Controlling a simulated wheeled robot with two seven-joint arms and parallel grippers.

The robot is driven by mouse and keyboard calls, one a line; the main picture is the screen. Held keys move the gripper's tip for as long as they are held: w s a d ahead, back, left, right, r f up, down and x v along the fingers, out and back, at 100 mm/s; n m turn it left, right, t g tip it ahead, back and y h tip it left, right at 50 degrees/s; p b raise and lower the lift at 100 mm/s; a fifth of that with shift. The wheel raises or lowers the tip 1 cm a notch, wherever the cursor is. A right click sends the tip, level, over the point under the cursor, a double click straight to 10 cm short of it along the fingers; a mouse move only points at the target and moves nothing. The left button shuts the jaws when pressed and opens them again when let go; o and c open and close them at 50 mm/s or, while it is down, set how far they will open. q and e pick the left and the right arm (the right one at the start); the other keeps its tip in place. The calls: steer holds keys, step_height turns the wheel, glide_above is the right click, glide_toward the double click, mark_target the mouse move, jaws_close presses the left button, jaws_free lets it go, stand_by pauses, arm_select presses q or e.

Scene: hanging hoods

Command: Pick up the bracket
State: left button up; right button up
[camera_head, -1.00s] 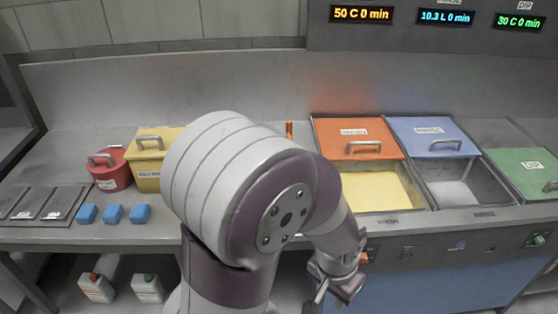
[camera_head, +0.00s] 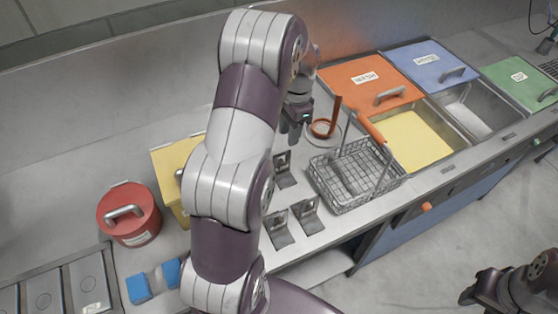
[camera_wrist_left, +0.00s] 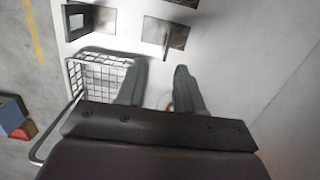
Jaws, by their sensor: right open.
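Three grey metal brackets with upright plates stand on the counter: one bracket (camera_head: 285,172) near my left gripper, two more (camera_head: 278,231) and (camera_head: 306,215) closer to the front edge. My left gripper (camera_head: 294,132) is above the counter, behind the nearest bracket and left of the wire basket. In the left wrist view its fingers (camera_wrist_left: 159,88) are apart with nothing between them. Brackets also show beyond the fingertips there, one bracket (camera_wrist_left: 165,35) straight ahead and another (camera_wrist_left: 90,20) to the left. My right gripper (camera_head: 484,290) is open at the lower right, away from the counter.
A wire basket (camera_head: 340,202) with an orange handle stands right of the brackets. Sinks with orange (camera_head: 368,84), blue (camera_head: 430,62) and green (camera_head: 520,80) lids are at right. A red pot (camera_head: 129,214) and yellow container (camera_head: 170,160) stand left.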

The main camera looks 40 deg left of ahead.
mark_target(283, 153)
arm_select(q)
steer(key=f, duration=0.3)
steer(key=a+f+b, duration=0.1)
steer(key=f, duration=0.2)
steer(key=a+f+b, duration=0.1)
steer(key=f, duration=0.2)
steer(key=shift+s, duration=0.4)
step_height(283, 153, down, 3)
steer(key=shift+s+d+r, duration=0.1)
steer(key=shift+r, duration=0.1)
steer(key=shift+d+f, duration=0.15)
steer(key=shift+f, duration=0.05)
jaws_close()
arm_select(e)
steer(key=shift+d+f, duration=0.6)
steer(key=shift+f, duration=0.3)
arm_select(q)
steer(key=shift+r, duration=0.1)
